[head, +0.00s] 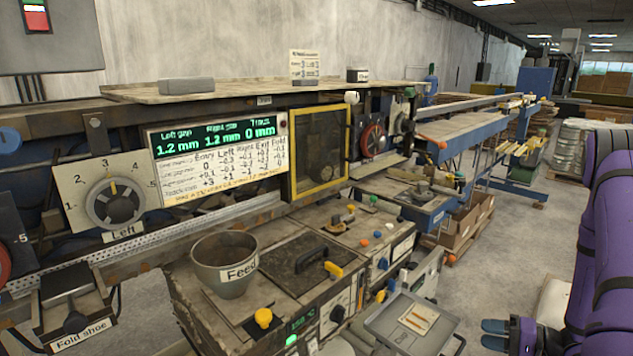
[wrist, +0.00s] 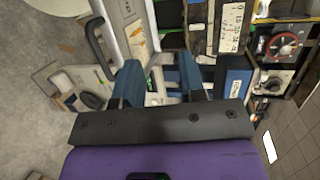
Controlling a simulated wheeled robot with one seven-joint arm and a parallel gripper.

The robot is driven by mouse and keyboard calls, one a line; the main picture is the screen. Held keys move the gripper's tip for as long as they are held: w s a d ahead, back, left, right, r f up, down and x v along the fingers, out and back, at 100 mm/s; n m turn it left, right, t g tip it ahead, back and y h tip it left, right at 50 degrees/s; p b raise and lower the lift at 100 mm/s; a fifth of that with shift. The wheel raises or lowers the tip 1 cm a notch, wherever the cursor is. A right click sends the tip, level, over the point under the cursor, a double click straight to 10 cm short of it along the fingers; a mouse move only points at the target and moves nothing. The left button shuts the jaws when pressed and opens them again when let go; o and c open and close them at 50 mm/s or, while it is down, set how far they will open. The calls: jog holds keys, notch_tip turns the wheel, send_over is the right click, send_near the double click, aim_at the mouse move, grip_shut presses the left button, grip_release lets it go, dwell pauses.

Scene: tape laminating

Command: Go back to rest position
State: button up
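My gripper (wrist: 160,78) shows in the wrist view with its two blue fingers apart and nothing between them. In the head view my gripper (head: 492,334) is at the lower right, at the end of my purple arm, over the floor side of the machine. It is apart from the machine front and the grey tray (head: 412,322). The laminating machine carries a dial labelled Left (head: 112,203), a green-lit display (head: 215,145) reading 1.2 mm, 1.2 mm and 0 mm, and a grey cup labelled Feed (head: 225,265).
A yellow-framed window (head: 318,152) sits right of the display. A Fold shoe block (head: 70,300) is at the lower left. A blue conveyor table (head: 465,128) runs toward the back. Cardboard boxes (head: 470,220) stand below it. Grey floor (head: 525,240) is open between machine and arm.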

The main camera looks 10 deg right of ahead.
jog(key=s+a+r+n+g+h, duration=0.1)
jog(key=a+r+n+g, duration=0.2)
jog(key=a+r+g, duration=0.55)
jog(key=s+a+r+n+g, duration=0.1)
jog(key=a+r+n, duration=0.35)
jog(key=r, duration=0.95)
jog(key=s+a+r+t+h, duration=0.2)
jog(key=s+a+r+h, duration=0.1)
jog(key=s+r+h, duration=0.2)
jog(key=s+a+r+t+h, duration=0.3)
jog(key=s+r+h, duration=0.2)
jog(key=s+r, duration=0.5)
jog(key=shift+a+r+n+h, duration=0.4)
jog(key=shift+r+n, duration=0.05)
jog(key=shift+r, duration=1)
jog(key=shift+w, duration=0.1)
